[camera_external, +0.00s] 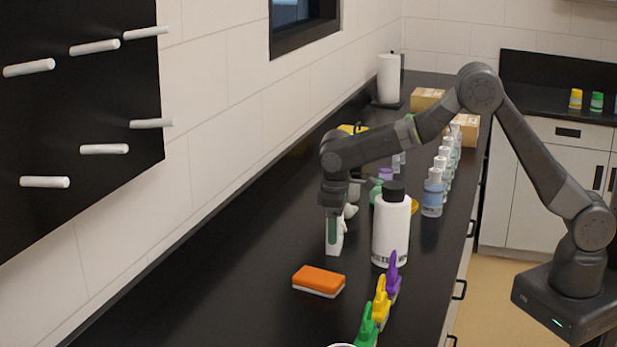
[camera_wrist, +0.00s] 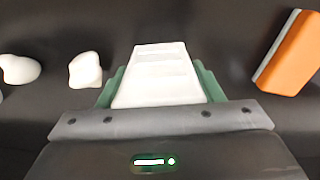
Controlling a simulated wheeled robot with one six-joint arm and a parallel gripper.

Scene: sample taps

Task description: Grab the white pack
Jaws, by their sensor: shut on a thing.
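The white pack (camera_external: 334,248) is a small pale block below my gripper (camera_external: 333,230) in the external view, left of the large white bottle. In the wrist view the white pack (camera_wrist: 160,62) sits between the two green fingers of my gripper (camera_wrist: 161,88), with a finger against each side. My gripper points down and is shut on the pack. The pack's upper part is covered by the fingers in the external view. I cannot tell whether its lower end touches the black counter.
An orange sponge (camera_external: 319,281) lies in front of the pack. A large white bottle with a black cap (camera_external: 391,232) stands close to its right. Two white lumps, one here (camera_wrist: 85,70), lie left in the wrist view. Several small bottles (camera_external: 433,193) line the right edge.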

